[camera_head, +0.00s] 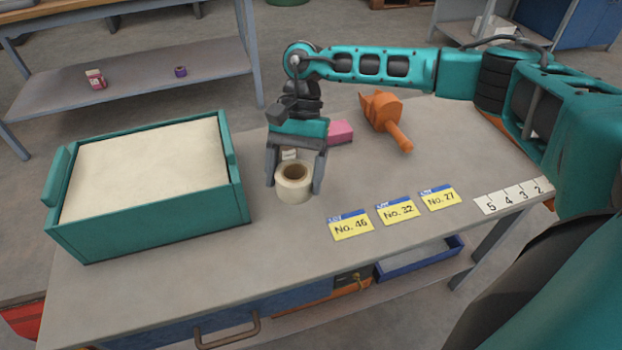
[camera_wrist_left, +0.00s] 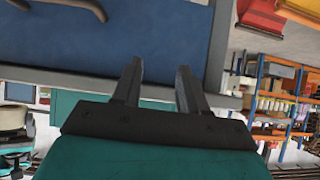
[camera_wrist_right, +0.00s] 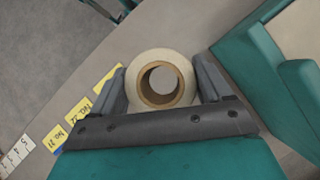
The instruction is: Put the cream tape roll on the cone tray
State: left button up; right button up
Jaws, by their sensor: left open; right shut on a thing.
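The cream tape roll (camera_head: 293,192) has a brown core and is between the fingers of my right gripper (camera_head: 294,185), which is shut on it. In the right wrist view the tape roll (camera_wrist_right: 178,62) sits between both fingers. I cannot tell whether it touches the tabletop or hangs just above it. My left gripper (camera_wrist_left: 157,82) is open and empty, near the blue drawer front below the table; it does not show in the head view. I cannot pick out a cone tray for sure in any view.
A teal box (camera_head: 150,232) with a cream, flat top surface stands left of the tape roll. A pink block (camera_head: 340,132) and an orange scoop (camera_head: 383,112) lie behind. Yellow number cards (camera_head: 398,211) and a numbered white strip (camera_head: 508,195) lie at front right. A blue tray (camera_head: 420,262) is below.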

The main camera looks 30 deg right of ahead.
jog(key=w+d+r+m+t+b, duration=0.1)
jog(key=m, duration=0.2)
jog(key=w+d+r+m+t+y+b, duration=0.1)
jog(key=r+m+t, duration=0.1)
jog(key=m, duration=0.1)
jog(key=w+d+r+m+t+b, duration=0.1)
jog(key=d+m, duration=0.1)
jog(key=m, duration=0.2)
jog(key=shift+d+r+t+y+b, duration=0.1)
jog(key=shift+r+t+y+b, duration=0.1)
jog(key=shift+t+y+b, duration=0.2)
notch_tip(320, 180, up, 7)
jog(key=m+t+h+b, duration=0.3)
jog(key=m+t+b, duration=0.15)
jog(key=m, duration=0.65)
send_over(323, 188)
notch_tip(323, 188, down, 15)
jog(key=b, duration=0.3)
jog(key=shift+r, duration=0.15)
notch_tip(323, 188, down, 5)
jog(key=shift+r+b, duration=0.2)
jog(key=shift+b, duration=0.35)
jog(key=shift+f, duration=0.25)
pick_arm(q)
notch_tip(323, 188, down, 10)
jog(key=w+d, duration=0.1)
jog(key=d, duration=0.1)
jog(key=shift+w+d+r+h, duration=0.2)
jog(key=shift+w+d+h, duration=0.05)
jog(key=shift+d+h, duration=0.15)
